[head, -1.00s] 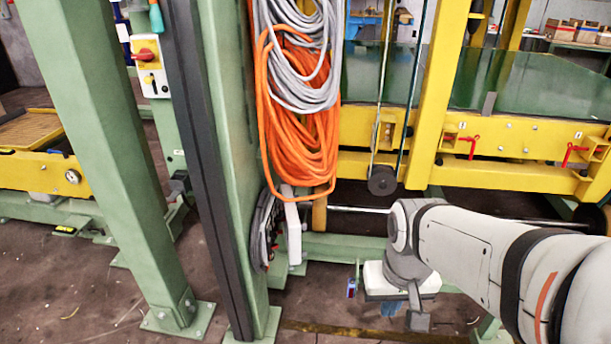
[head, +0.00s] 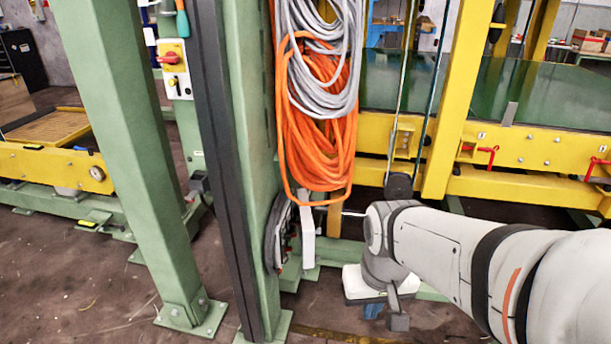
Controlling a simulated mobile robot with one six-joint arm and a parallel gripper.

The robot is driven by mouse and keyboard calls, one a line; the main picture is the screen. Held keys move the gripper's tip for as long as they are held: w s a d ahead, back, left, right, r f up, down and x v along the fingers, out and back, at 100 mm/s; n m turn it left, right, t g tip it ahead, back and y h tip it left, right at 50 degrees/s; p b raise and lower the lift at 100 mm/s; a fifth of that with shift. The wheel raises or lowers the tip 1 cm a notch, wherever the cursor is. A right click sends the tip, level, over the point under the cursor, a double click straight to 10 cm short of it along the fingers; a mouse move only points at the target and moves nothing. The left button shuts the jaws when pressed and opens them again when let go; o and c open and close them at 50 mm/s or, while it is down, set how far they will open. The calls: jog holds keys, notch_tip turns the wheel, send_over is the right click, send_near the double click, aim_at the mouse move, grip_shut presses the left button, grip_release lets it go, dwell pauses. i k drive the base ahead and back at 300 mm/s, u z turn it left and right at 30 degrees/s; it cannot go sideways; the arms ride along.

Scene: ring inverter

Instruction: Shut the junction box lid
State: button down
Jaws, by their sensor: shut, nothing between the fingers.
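I cannot make out the junction box or its lid for certain. A narrow white upright panel (head: 307,238) stands beside the green column, below the hanging cables; I cannot tell if it is the lid. My gripper (head: 373,311) is at the end of my arm, lower right of the panel and apart from it. It points down and away, and its white body hides most of the fingers. The fingers look shut and hold nothing visible.
Orange cable (head: 318,140) and grey cable (head: 325,62) hang on the green column (head: 240,150). A slanted green post (head: 125,150) stands left. A yellow frame (head: 525,148) runs behind my arm. The floor between the post and column is narrow.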

aim_at(307, 232)
jog(key=z, duration=0.05)
jog(key=i, duration=0.95)
jog(key=u, duration=0.05)
